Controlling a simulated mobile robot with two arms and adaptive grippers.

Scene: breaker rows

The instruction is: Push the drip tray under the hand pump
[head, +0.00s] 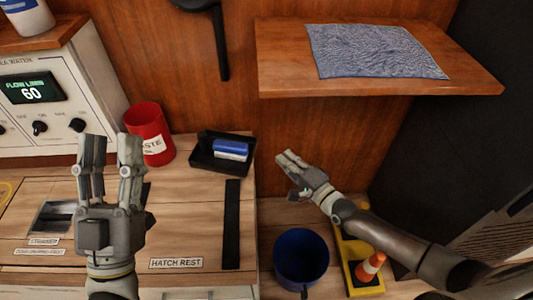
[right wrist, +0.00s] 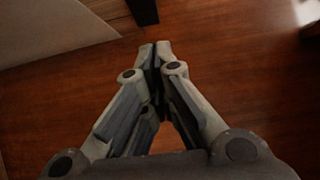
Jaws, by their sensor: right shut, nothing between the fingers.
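A black tray (head: 205,165) with a raised rim sits at the back right of the wooden counter, with a blue and white block (head: 231,150) in it. I cannot tell whether it is the drip tray. I cannot make out a hand pump for certain. My left gripper (head: 112,142) is open and empty above the counter, left of the tray. My right gripper (head: 283,158) is shut and empty, right of the tray and apart from it, past the counter's right edge. Its closed fingertips show in the right wrist view (right wrist: 155,50) against brown wood.
A red cup (head: 149,132) stands left of the tray. A black strip (head: 232,225) lies in front of it. A blue bucket (head: 301,257) and a yellow object (head: 352,249) stand lower right. A wooden shelf (head: 280,60) with a cloth (head: 372,50) overhangs the right.

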